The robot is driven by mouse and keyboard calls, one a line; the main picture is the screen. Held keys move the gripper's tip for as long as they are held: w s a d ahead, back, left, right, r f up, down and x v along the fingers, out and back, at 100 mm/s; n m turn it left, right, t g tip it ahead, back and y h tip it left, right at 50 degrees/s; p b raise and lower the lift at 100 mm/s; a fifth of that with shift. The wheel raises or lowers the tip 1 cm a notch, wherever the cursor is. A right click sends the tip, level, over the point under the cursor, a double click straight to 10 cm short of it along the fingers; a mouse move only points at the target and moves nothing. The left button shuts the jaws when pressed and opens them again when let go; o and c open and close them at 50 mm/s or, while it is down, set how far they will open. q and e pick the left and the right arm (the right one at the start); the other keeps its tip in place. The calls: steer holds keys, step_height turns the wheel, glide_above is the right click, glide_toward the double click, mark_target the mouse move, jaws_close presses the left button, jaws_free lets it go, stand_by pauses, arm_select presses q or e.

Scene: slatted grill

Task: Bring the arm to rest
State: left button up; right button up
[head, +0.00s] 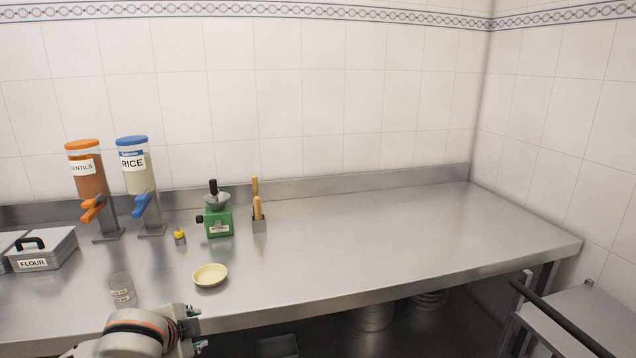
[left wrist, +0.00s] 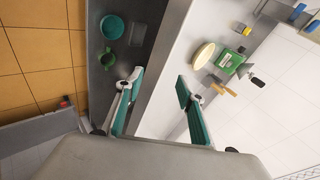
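My left gripper (head: 197,329) is at the bottom of the head view, in front of the counter's front edge, with its arm coming in from the lower left. In the left wrist view my left gripper (left wrist: 158,106) has its two teal-padded fingers spread apart with nothing between them. A pale yellow dish (head: 210,275) stands on the counter beyond the gripper and also shows in the wrist view (left wrist: 203,56). My right gripper is in neither view.
The steel counter (head: 400,240) is clear on the right. A clear cup (head: 122,290), flour box (head: 45,252), lentils dispenser (head: 88,180), rice dispenser (head: 136,170) and green grinder-like device (head: 218,222) stand on the left. A trolley (head: 590,320) is at lower right.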

arm_select(q)
steer(key=s+d+f+n+h, duration=0.2)
steer(key=s+d+f, duration=0.2)
steer(key=f, duration=0.4)
steer(key=s+d+f+n+h, duration=0.25)
steer(key=s+d+f, duration=0.2)
steer(key=f, duration=0.35)
steer(key=s+a+f+n+y, duration=0.1)
steer(key=s+a+f+n, duration=0.1)
steer(key=s+f, duration=0.4)
steer(key=s+a+f+n+t+y, duration=0.1)
steer(key=s+a+f+n, duration=0.1)
steer(key=s+f, duration=0.4)
steer(key=s+n, duration=0.1)
steer(key=s, duration=0.4)
steer(key=shift+s+a+f+n, duration=0.15)
steer(key=shift+s+f+n, duration=0.05)
steer(key=shift+f+n, duration=0.2)
